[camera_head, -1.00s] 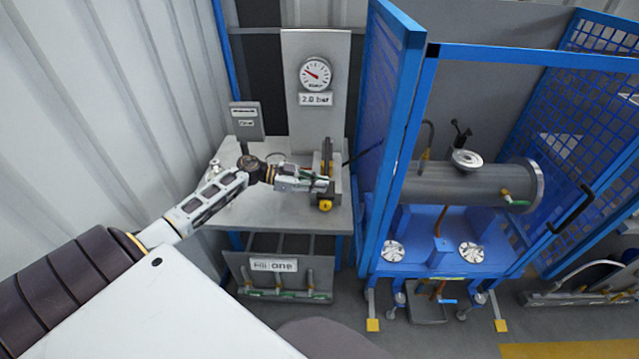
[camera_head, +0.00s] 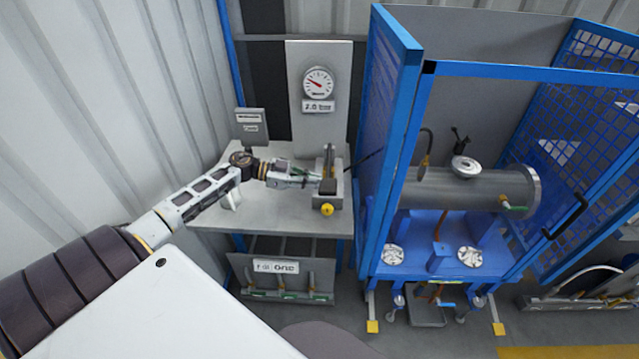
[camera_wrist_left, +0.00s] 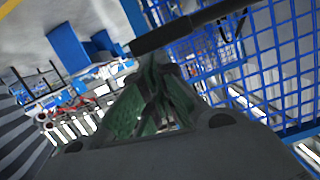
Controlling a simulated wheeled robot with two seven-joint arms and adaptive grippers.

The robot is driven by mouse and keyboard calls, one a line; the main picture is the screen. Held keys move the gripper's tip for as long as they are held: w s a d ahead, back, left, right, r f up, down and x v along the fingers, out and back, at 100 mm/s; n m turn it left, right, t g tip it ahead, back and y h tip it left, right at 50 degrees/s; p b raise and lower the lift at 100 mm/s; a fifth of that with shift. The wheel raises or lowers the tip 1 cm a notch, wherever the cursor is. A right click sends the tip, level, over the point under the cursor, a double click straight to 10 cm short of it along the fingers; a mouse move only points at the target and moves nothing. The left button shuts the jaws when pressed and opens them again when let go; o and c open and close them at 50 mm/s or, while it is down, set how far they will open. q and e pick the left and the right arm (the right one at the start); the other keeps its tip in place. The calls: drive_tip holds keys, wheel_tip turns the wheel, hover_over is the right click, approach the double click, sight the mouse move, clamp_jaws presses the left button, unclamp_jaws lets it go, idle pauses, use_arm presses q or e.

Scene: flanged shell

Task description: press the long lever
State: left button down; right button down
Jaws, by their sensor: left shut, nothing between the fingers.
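A small hand pump (camera_head: 334,196) with a yellow knob (camera_head: 327,209) stands at the right of the grey bench. A thin dark rod (camera_head: 366,159) runs from it up to the right, towards the blue frame; it looks like the long lever. My left gripper (camera_head: 316,180) is shut and empty, just left of the pump's upright part. In the left wrist view a dark bar (camera_wrist_left: 190,30) crosses just beyond my closed fingertips (camera_wrist_left: 155,62). I cannot tell whether they touch it. My right gripper is not in view.
A gauge (camera_head: 318,83) with a plate reading 2.0 bar is on the panel behind the pump. A blue mesh cage (camera_head: 385,140) holding a grey cylinder (camera_head: 440,190) stands close on the right. A small sign (camera_head: 251,126) stands at the bench's back left.

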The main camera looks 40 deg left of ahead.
use_arm(q)
drive_tip(key=v, duration=0.7)
drive_tip(key=shift+b, duration=0.35)
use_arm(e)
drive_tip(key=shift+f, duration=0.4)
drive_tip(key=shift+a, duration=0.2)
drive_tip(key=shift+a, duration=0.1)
